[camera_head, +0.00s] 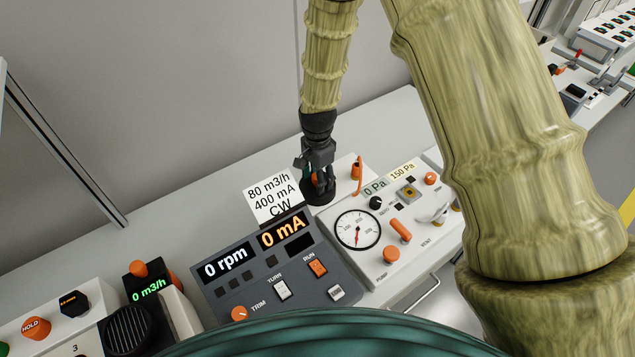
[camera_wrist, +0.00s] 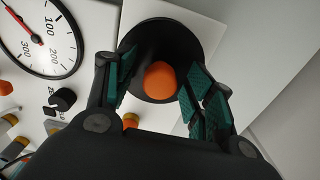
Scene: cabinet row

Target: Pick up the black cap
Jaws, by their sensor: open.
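The black cap (camera_wrist: 184,35) appears in the wrist view as a round, dark, wide-rimmed piece with an orange knob (camera_wrist: 160,79) at its middle. In the wrist view the open fingers of my gripper (camera_wrist: 160,88) stand on either side of the orange knob, with gaps visible. I cannot tell whether the fingertips touch the cap's surface.
A white sign (camera_head: 271,202) stands left of the cap. A dark console (camera_head: 270,262) with displays and a white gauge panel (camera_head: 390,228) lie in front. An orange hook-like part (camera_head: 357,174) rises close on the right. The counter behind left is clear.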

